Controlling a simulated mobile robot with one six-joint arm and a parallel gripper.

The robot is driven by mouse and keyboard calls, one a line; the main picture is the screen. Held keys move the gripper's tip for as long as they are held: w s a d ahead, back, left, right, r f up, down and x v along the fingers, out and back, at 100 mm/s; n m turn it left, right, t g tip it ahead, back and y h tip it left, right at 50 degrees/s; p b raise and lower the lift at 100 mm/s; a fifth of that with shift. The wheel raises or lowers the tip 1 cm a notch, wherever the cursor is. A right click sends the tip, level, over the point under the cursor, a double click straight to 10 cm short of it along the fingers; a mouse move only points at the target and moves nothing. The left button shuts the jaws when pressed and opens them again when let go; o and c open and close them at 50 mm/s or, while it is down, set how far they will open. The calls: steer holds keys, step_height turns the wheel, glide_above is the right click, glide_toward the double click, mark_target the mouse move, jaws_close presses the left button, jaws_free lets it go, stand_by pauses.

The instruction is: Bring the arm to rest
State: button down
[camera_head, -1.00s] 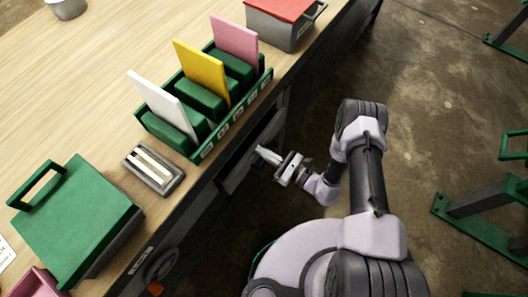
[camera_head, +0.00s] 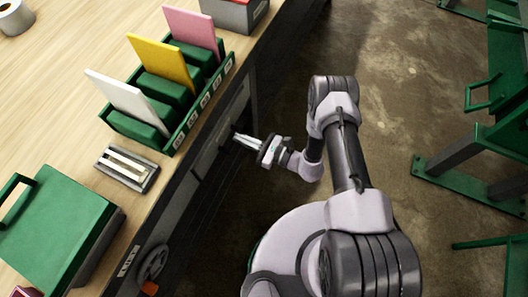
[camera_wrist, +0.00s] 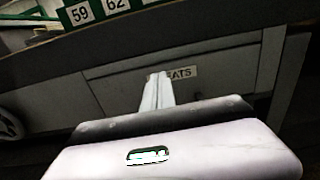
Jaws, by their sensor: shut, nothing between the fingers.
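My gripper (camera_head: 243,140) is shut and empty in the head view. It is held out to the left of my arm, beside the front of the wooden workbench (camera_head: 60,55) and below its top. In the wrist view my gripper (camera_wrist: 157,80) points at a grey drawer front (camera_wrist: 215,72). A label ending in "ATS" shows on that drawer, partly hidden behind the fingertips. I cannot tell whether the fingertips touch the drawer.
On the bench stand a green rack (camera_head: 172,137) with white, yellow and pink cards, a grey tray (camera_head: 127,168), a green box (camera_head: 55,230) and a grey box with a red lid (camera_head: 235,14). Green metal stands (camera_head: 470,165) are at the right. The floor between is clear.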

steer(key=p+v, duration=0.2)
steer(key=v, duration=0.6)
step_height(320, 180, up, 24)
steer(key=n+g+h, duration=0.3)
steer(key=n+g, duration=0.6)
steer(key=n, duration=0.2)
steer(key=s+d+r+n+t+h, duration=0.3)
steer(key=s+d+r+t+h, duration=0.1)
steer(key=r, duration=0.5)
steer(key=s+d+r+n+t+h, duration=0.4)
steer(key=s+d+r+h, duration=0.3)
steer(key=r, duration=0.3)
steer(key=shift+s+d+h, duration=0.3)
steer(key=shift+s, duration=0.6)
steer(key=shift+a+r, duration=0.1)
